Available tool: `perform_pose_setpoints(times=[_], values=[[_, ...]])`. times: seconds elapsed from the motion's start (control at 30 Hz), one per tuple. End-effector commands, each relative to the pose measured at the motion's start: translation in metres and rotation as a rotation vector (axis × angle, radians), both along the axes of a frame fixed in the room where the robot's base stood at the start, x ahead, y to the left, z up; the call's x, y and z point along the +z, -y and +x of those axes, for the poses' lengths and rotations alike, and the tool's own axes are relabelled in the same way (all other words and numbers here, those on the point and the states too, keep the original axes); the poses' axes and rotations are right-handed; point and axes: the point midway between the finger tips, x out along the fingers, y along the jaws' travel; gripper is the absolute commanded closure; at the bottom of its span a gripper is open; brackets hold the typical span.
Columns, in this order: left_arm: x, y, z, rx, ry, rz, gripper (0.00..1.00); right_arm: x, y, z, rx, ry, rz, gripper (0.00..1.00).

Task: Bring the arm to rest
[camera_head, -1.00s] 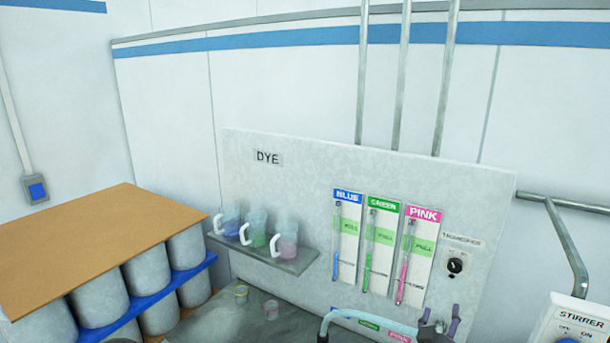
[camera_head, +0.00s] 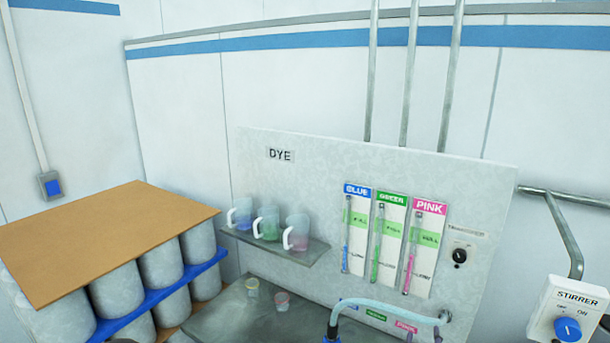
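The dye panel (camera_head: 310,180) stands on the wall side, with blue (camera_head: 355,230), green (camera_head: 388,243) and pink (camera_head: 424,248) gauge strips. Three clear jugs with white handles, holding blue (camera_head: 243,214), green (camera_head: 266,224) and pink (camera_head: 297,233) tints, stand on a small shelf below the DYE label. My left gripper is not in view. Small dark tips at the bottom edge, right of centre, may belong to my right gripper; its opening and contents are hidden.
A stirrer box (camera_head: 565,318) with a blue knob is at right.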

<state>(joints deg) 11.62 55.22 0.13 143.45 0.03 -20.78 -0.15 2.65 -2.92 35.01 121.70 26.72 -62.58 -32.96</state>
Motion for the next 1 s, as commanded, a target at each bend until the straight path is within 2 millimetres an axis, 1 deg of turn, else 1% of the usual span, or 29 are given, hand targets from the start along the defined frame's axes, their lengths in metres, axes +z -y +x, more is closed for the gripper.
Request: perform_pose_setpoints(times=[0.03,0.07,0.17,0.23,0.27,0.3,0.37,0.4,0.47,0.5,0.57,0.6,0.67,0.7,0.8,0.9,1.0], values=[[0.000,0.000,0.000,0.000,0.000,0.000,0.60,-0.015,-0.004,0.000,0.017,-0.033,0.017,0.36],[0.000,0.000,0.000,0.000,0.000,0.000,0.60,-0.023,-0.007,0.000,0.026,-0.050,0.029,0.36],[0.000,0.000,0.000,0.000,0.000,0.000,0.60,-0.059,-0.018,-0.002,0.068,-0.127,0.078,0.36],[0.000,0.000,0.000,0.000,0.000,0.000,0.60,-0.089,-0.029,-0.007,0.103,-0.197,0.124,0.36],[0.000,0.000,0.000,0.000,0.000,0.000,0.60,-0.104,-0.034,-0.010,0.118,-0.233,0.147,0.36],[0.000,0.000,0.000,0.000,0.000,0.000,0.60,-0.124,-0.041,-0.015,0.137,-0.280,0.178,0.36],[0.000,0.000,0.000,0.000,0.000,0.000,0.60,-0.153,-0.052,-0.025,0.164,-0.351,0.227,0.36],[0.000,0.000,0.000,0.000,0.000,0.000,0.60,-0.172,-0.059,-0.032,0.180,-0.399,0.259,0.36],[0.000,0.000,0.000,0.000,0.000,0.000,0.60,-0.199,-0.071,-0.046,0.202,-0.472,0.310,0.36],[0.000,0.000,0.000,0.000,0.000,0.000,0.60,-0.216,-0.078,-0.057,0.213,-0.523,0.343,0.36],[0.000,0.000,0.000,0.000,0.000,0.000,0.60,-0.241,-0.089,-0.074,0.230,-0.599,0.395,0.36],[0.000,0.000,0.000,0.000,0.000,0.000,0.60,-0.257,-0.097,-0.086,0.241,-0.650,0.430,0.36],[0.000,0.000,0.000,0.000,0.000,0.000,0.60,-0.280,-0.108,-0.107,0.252,-0.727,0.481,0.36],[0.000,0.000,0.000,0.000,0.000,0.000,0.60,-0.293,-0.115,-0.121,0.258,-0.778,0.515,0.36],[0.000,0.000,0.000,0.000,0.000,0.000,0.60,-0.322,-0.132,-0.157,0.270,-0.899,0.593,0.36],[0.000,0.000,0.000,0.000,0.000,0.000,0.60,-0.341,-0.146,-0.188,0.275,-0.999,0.657,0.36],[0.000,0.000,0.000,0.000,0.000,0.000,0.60,-0.355,-0.157,-0.215,0.277,-1.082,0.708,0.36]])
